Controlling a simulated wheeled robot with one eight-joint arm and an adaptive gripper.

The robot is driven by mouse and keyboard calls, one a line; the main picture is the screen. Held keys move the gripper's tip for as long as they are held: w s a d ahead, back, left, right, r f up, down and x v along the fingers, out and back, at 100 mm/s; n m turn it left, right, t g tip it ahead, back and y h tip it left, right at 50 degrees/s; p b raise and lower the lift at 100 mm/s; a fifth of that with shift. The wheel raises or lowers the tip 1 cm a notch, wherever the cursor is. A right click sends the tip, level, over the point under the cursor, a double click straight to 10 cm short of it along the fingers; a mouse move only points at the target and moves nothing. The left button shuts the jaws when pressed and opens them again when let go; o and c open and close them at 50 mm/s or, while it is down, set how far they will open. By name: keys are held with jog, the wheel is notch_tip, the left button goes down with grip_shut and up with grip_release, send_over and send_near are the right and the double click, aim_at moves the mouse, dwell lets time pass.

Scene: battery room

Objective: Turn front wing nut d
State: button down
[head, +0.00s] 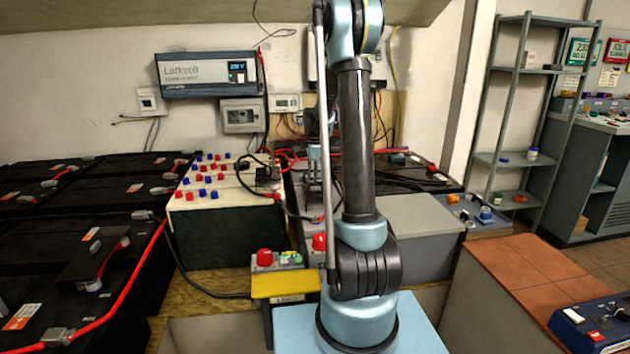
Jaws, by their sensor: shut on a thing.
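My gripper (312,190) points down behind my own arm, over the dark battery in the middle, and the arm's links and rod cover part of it. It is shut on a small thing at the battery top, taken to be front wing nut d. The nut itself is too small and too hidden to make out, and so is its turn angle.
Large black batteries (90,215) with red cables fill the left. A cream-topped box with red and blue knobs (215,185) stands left of my gripper. A yellow-topped box (285,284) sits in front. A grey box (420,215) stands right. A charger (210,75) hangs on the wall.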

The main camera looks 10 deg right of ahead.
jog(key=shift+w+a, duration=0.1)
jog(key=shift+w, duration=0.05)
jog(key=c, duration=2)
grip_release()
jog(key=shift+o, duration=0.2)
notch_tip(320, 180, up, 12)
